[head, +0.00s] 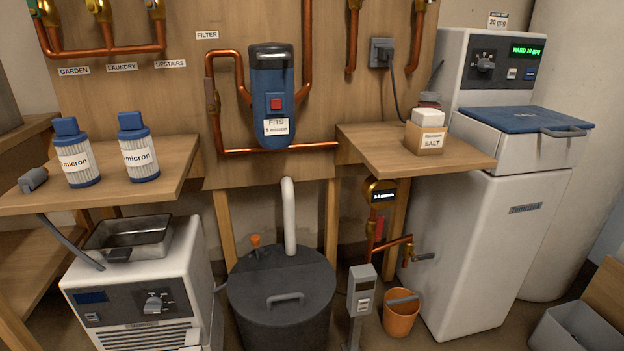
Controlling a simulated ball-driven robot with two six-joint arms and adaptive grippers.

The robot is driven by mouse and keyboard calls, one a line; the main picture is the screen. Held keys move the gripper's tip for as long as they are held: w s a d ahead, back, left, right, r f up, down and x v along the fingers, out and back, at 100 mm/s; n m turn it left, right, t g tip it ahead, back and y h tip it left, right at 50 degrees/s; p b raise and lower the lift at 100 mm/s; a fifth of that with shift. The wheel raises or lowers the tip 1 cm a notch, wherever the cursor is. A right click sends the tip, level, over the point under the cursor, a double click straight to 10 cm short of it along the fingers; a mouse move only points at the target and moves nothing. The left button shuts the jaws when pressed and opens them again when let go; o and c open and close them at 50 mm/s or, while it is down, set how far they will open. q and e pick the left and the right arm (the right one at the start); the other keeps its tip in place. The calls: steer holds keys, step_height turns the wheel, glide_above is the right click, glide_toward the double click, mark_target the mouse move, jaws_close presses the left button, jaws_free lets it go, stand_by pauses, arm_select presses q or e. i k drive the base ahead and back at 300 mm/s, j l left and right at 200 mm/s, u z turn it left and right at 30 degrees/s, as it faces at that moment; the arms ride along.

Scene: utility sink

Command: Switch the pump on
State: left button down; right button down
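Neither of my grippers shows in the head view. A dark round basin (281,300) with a handled lid stands on the floor at bottom centre, with a white pipe (289,215) rising from it and an orange-topped fitting (256,242) on it. A pump itself is not visible; I cannot tell whether one is inside. A grey box (361,291) on a post stands right of the basin, with a small light panel and a switch-like part on its front. Its switch position is too small to tell.
Wooden shelves hold two filter cartridges (138,147) at left and a salt box (425,137) at right. A white unit (149,291) with a dial and top tray stands bottom left. A blue filter housing (271,92), a white softener (485,230) and an orange bucket (401,314) are nearby.

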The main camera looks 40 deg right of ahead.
mark_target(363, 306)
steer(key=z, duration=1.65)
steer(key=i+j, duration=0.6)
steer(key=j, duration=0.15)
